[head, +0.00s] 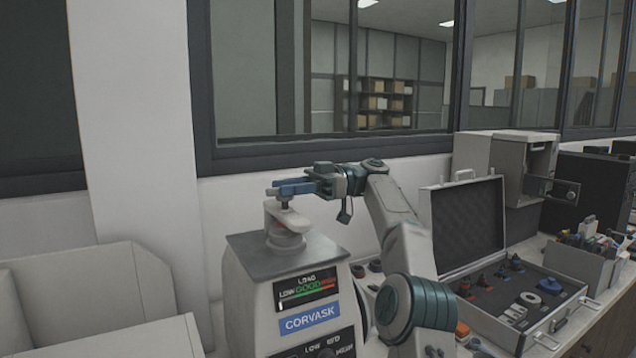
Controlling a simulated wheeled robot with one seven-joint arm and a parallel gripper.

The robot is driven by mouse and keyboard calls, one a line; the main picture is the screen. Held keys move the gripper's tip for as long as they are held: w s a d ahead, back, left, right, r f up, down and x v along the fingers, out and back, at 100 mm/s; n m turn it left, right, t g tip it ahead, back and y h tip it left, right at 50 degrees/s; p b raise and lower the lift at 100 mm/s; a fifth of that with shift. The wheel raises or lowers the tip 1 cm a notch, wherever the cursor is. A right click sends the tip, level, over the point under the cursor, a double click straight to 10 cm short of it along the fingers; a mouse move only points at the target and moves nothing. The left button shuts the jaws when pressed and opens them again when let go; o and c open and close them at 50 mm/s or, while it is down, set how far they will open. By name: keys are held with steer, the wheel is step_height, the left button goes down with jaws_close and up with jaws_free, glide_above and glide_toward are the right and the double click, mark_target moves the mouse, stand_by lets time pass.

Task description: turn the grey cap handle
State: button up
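The mounting press (290,300) stands in the lower middle of the head view, with a "CORVASK" label and a load gauge on its front. Its grey cap (286,241) sits on the dark top plate, with a thin red-orange mark near its base.
An open case (470,225) with dark foam and several small parts lies right of my arm. A grey safe-like box (525,160) with its door open stands behind it. A tool holder (575,270) is further right. Pale bins (80,290) are at the left; a wall and windows are behind.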

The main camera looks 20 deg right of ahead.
steer(key=w+d+p, duration=0.2)
steer(key=d+p, duration=1)
steer(key=p, duration=0.2)
steer(key=shift+d+p, duration=0.2)
steer(key=shift+p, duration=0.2)
steer(key=shift+s, duration=0.1)
